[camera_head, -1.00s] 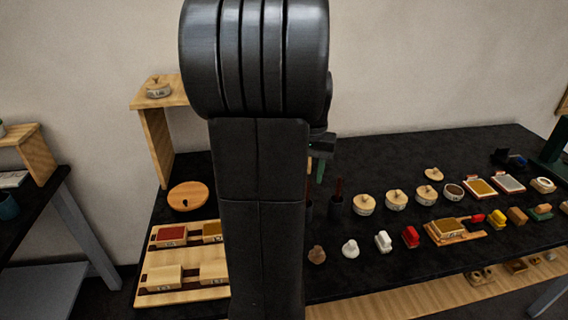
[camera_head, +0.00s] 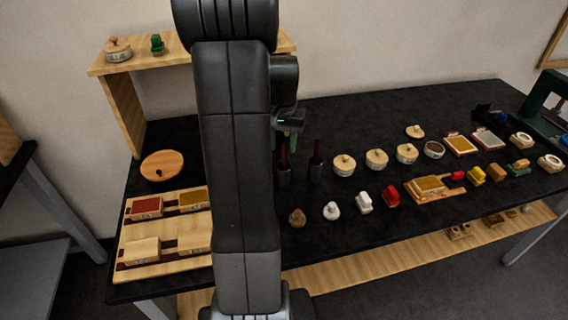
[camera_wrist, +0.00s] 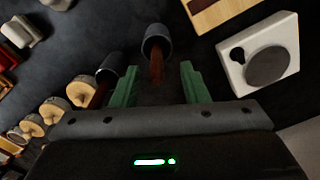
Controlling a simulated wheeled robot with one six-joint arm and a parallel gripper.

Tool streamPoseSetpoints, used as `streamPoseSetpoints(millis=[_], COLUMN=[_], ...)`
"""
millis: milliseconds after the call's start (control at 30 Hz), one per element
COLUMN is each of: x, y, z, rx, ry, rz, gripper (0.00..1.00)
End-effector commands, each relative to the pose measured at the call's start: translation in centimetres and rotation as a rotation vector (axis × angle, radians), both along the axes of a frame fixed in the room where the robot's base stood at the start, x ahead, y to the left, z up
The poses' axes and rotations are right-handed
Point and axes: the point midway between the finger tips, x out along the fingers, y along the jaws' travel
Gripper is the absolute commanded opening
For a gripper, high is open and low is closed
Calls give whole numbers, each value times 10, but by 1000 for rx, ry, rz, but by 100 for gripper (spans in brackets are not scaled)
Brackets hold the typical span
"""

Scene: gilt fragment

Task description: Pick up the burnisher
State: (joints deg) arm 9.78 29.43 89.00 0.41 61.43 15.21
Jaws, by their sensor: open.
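Two slim tools with dark red-brown handles stand in dark cups; I cannot tell which is the burnisher. The left tool (camera_head: 283,158) and its cup (camera_head: 284,176) are partly beside my arm in the head view. The right tool (camera_head: 317,149) is in another cup (camera_head: 315,171). My gripper (camera_wrist: 158,78) is open and empty, with green fingers. In the wrist view the left tool's handle (camera_wrist: 157,71) shows between the fingers, with its cup (camera_wrist: 156,41) beyond. Contact is not visible. The other handle (camera_wrist: 98,95) lies just outside the left finger.
Several wooden-lidded pots (camera_head: 344,164) stand right of the cups. Small stamps, including a white one (camera_head: 364,202), line the front. A wooden tray of blocks (camera_head: 135,242) and a raised shelf (camera_head: 165,58) are left. A white block with a grey disc (camera_wrist: 262,60) is nearby.

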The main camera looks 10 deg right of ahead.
Motion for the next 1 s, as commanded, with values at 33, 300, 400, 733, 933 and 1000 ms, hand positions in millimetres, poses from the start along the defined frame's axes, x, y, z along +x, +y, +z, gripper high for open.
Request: streamPoseSetpoints(millis=[33, 300, 400, 733, 933, 1000], x=[-2, -2, -2, -2, -2, -2], y=[-1, -3, -3, -3, -3, -3], z=[-7, -39, -41, -41, -41, -41], rx=[2, 1, 0, 0, 0, 0], ry=[6, 2, 0, 0, 0, 0], rz=[-1, 0, 0, 0, 0, 0], gripper=[41, 41, 41, 3, 0, 0])
